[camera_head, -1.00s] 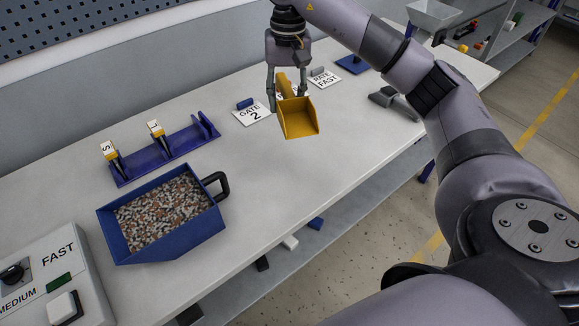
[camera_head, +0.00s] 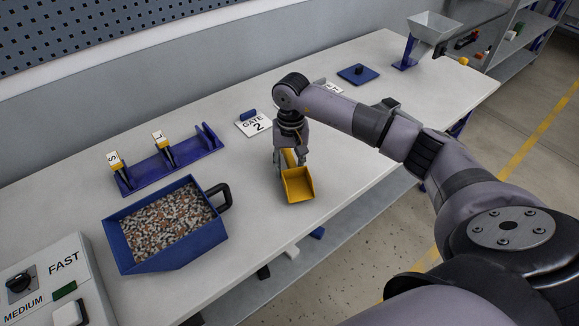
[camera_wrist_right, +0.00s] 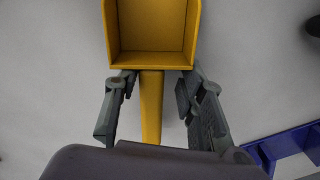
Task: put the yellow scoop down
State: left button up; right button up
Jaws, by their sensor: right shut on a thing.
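The yellow scoop (camera_head: 298,186) is over the front middle of the white table, at or just above its surface; I cannot tell if it touches. Its open pan points toward the front edge. My right gripper (camera_head: 290,157) points down behind the pan and is shut on the scoop's handle. In the right wrist view the scoop's pan (camera_wrist_right: 151,30) is at the top, and its handle runs down between the fingers of the right gripper (camera_wrist_right: 155,105). My left gripper is not in view.
A blue bin (camera_head: 175,258) of mixed granules with a black handle stands to the left. Behind it is a blue rack (camera_head: 148,176) holding two yellow-and-black tools labelled S and L. A GATE 2 card (camera_head: 253,124) lies behind the gripper. A control box (camera_head: 45,285) stands front left.

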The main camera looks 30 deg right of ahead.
aim_at(290, 162)
jog(key=shift+f, duration=0.8)
jog(key=o, duration=1.3)
jog(key=shift+c, duration=0.2)
jog(key=shift+r, duration=0.25)
notch_tip(290, 162, up, 12)
jog(key=b, duration=0.2)
jog(key=shift+w+d+f, duration=0.15)
jog(key=shift+w+d, duration=0.05)
jog(key=shift+d, duration=0.1)
